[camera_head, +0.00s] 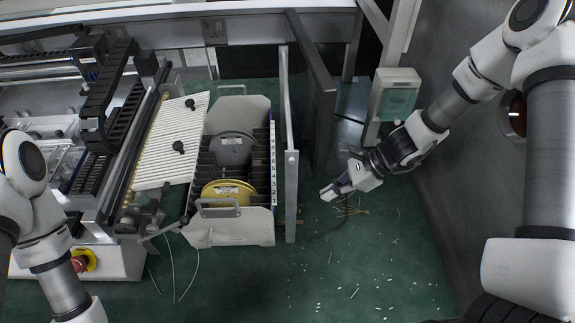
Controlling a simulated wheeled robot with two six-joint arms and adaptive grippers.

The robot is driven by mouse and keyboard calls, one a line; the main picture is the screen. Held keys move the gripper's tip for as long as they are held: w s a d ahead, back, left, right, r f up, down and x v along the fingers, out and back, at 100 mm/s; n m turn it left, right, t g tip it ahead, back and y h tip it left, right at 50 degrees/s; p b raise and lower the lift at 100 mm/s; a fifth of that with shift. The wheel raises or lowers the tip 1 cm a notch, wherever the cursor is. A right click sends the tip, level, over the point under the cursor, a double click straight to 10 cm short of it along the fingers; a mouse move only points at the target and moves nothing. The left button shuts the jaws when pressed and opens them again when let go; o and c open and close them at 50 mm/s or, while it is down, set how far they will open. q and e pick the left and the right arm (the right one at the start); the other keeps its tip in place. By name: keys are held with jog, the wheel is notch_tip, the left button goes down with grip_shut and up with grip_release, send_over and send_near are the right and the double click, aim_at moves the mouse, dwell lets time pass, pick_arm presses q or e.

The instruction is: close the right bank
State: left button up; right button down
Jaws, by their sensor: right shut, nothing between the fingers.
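A bank with numbered slots (272,165) stands at the centre, with a light grey frame and a handle at its front and back. A grey reel (233,149) and a yellow reel (229,192) sit in its dark slots. A tall, thin grey metal plate (291,190) stands upright along its right side, and a dark panel (318,95) stands behind and right of that. I cannot tell which part is the right bank. My right gripper (329,194) is shut and empty, right of the grey plate and apart from it. My left gripper is out of view.
A machine with a white ribbed plate (172,138) and a red button (79,264) is left of the bank. A pale box (396,95) is on a post behind my right gripper. Scraps litter the green floor (340,285), which is otherwise clear in front.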

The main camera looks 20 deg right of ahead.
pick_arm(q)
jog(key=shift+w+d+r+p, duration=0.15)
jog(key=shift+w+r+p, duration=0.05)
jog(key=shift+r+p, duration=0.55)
pick_arm(e)
jog(key=w+a+f, duration=0.4)
jog(key=a+f, duration=0.2)
jog(key=a, duration=0.4)
jog(key=shift+a, duration=0.25)
